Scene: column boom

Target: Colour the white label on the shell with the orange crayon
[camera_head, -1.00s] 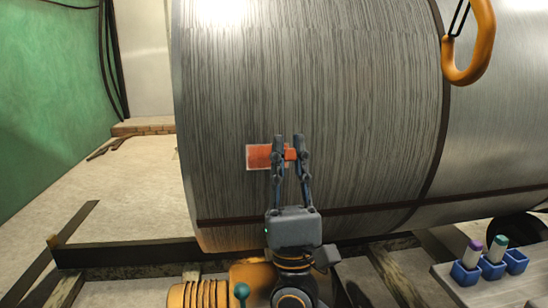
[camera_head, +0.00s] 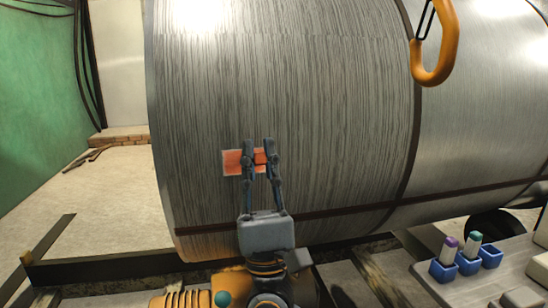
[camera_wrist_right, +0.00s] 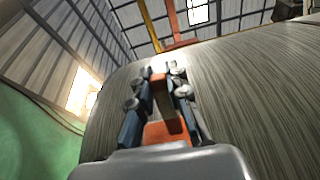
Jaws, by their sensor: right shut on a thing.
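The label (camera_head: 232,163) on the metal shell (camera_head: 330,120) looks orange over most of its visible face, with a thin pale edge. My right gripper (camera_head: 258,148) is in front of the label's right part and hides some of it. It is shut on the orange crayon (camera_head: 261,157), a short orange piece between the fingers. In the right wrist view the crayon (camera_wrist_right: 160,95) stands between the fingers close to the shell, with an orange patch below it. I cannot tell whether the crayon touches the label. My left gripper is not in view.
Blue holders (camera_head: 468,264) with a purple-topped and a teal-topped stick stand on a grey tray at lower right. An orange hook (camera_head: 436,62) hangs in front of the shell at upper right. A dark beam (camera_head: 100,268) runs below the shell at left.

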